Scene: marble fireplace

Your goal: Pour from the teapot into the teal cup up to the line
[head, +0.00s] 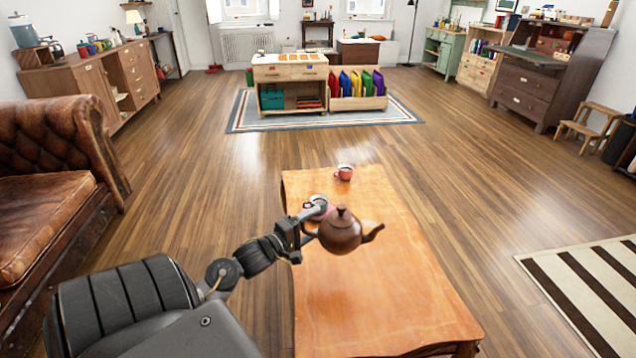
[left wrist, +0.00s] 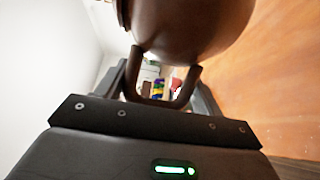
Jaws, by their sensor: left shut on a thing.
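A brown teapot (head: 341,234) with its lid on is held roughly upright above the wooden table (head: 380,300), its spout pointing right. My left gripper (head: 309,229) is shut on the teapot's handle at its left side. The left wrist view shows the handle loop (left wrist: 138,80) between the fingers and the round teapot body (left wrist: 190,25) above. A grey-teal cup (head: 318,200) with dark contents stands on the table just behind the teapot, partly hidden by the arm and teapot. Something pinkish shows beside it. My right gripper is not in view.
A red cup (head: 345,173) with dark contents stands at the table's far edge. The front and right of the tabletop are bare. A brown leather sofa (head: 45,190) is at the left, and a striped rug (head: 590,285) lies on the floor at the right.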

